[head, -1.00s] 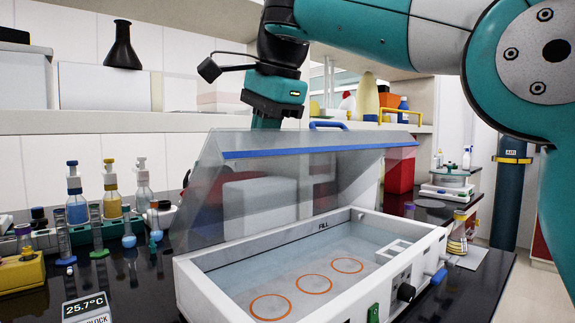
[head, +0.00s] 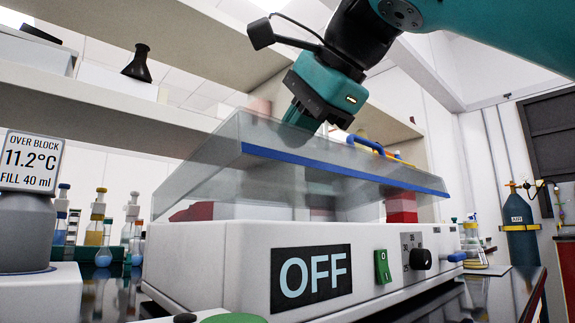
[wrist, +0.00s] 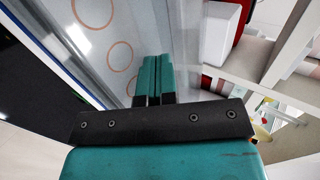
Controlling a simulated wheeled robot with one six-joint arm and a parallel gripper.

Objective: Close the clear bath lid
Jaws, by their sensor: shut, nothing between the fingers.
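The clear lid (head: 290,180), with a blue front strip (head: 340,170), leans over the white bath (head: 210,262) in the head view. Its front edge stands above the bath's front rim with a gap, so the lid is partly open. My gripper (head: 303,118) is at the outer, upper side of the lid, its fingertips partly seen through the clear panel. Whether they touch it I cannot tell. In the wrist view my gripper's teal fingers (wrist: 153,75) are together and empty, above the lid. Orange rings (wrist: 122,54) on the bath floor show through it.
A shelf (head: 130,95) runs behind and above the bath. The bath's front panel has an OFF display, a green switch (head: 382,266) and a black knob (head: 421,259).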

